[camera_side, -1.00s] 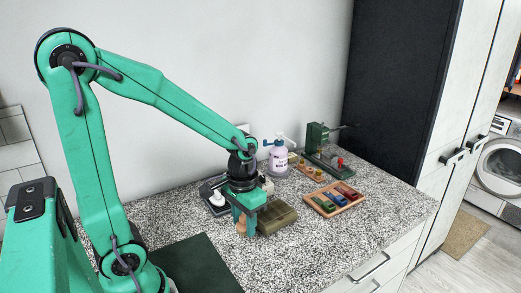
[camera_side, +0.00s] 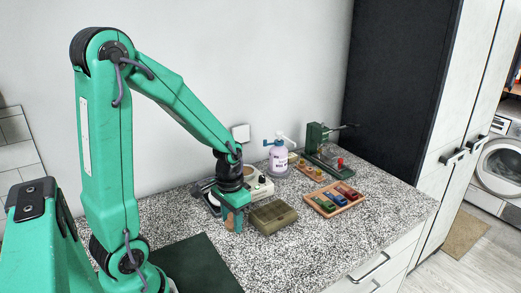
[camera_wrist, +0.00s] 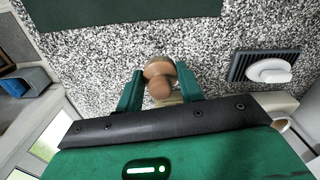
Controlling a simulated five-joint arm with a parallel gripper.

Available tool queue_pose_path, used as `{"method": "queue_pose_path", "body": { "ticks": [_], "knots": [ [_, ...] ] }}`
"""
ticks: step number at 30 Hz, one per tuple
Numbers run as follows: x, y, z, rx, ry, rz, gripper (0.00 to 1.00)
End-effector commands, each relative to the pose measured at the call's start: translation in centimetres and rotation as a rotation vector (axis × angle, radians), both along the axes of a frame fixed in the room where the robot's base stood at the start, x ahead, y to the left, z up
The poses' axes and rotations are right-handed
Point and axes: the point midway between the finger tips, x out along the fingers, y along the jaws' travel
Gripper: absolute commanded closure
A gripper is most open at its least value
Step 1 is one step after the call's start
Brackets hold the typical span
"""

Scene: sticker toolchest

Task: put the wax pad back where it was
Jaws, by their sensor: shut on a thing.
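My gripper (camera_wrist: 160,85) is shut on a brown piece (camera_wrist: 158,72) with a rounded knob, which sits between its two green fingers. In the side view my gripper (camera_side: 234,218) is just left of the olive box, with the brown piece (camera_side: 229,218) partly hidden by a finger. I cannot tell for sure whether this piece is the wax pad, or whether its underside touches the counter. A white oval piece (camera_wrist: 269,71) lies on a dark ridged tray (camera_wrist: 238,67) at the right of the wrist view.
An olive box (camera_side: 273,217) stands right of my gripper. Beyond it are a wooden tray (camera_side: 318,208) of coloured blocks, a pump bottle (camera_side: 278,157) and a green press (camera_side: 316,140). A dark green mat (camera_side: 205,265) lies in front. The speckled counter (camera_side: 310,250) at front right is clear.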

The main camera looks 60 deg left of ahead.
Motion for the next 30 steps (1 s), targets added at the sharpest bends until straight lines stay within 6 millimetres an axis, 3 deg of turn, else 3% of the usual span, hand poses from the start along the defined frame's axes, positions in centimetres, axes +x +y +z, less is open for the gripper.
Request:
{"method": "queue_pose_path", "body": {
  "ticks": [6, 12, 22, 30],
  "knots": [
    [0.2, 3.1, -1.9, -0.001, 0.002, 0.004, 0.81],
    [0.4, 4.5, -2.7, 0.0, -0.001, 0.0, 0.81],
    [0.4, 4.6, -3.2, -0.001, 0.001, -0.001, 0.81],
    [0.4, 4.6, -5.6, -0.001, 0.003, -0.001, 0.81]
  ]
}}
